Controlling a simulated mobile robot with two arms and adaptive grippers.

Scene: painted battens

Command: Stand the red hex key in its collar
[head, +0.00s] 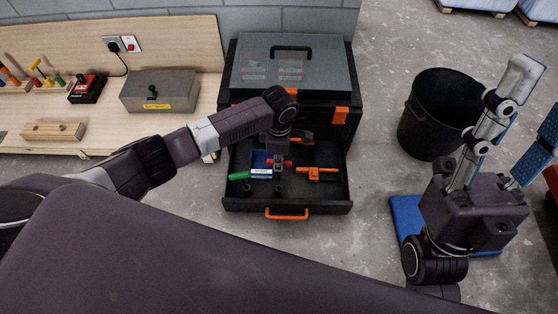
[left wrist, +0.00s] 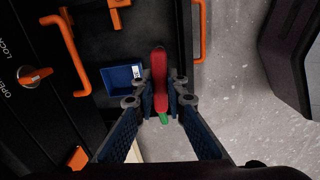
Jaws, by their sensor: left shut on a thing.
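My left gripper (head: 279,162) is over the open black drawer and shut on the red hex key (head: 288,163). In the left wrist view the key's red handle (left wrist: 160,80) lies lengthwise between the two fingertips (left wrist: 160,97). Its shank is hidden. I cannot tell if the key touches the drawer floor.
The drawer (head: 335,206) also holds a blue box (head: 262,172), a green-handled tool (head: 238,177) and an orange tool (head: 318,174). The bench carries a wooden block (head: 53,131), a red-black device (head: 87,88) and a grey case (head: 158,92). A black bin (head: 432,115) stands right.

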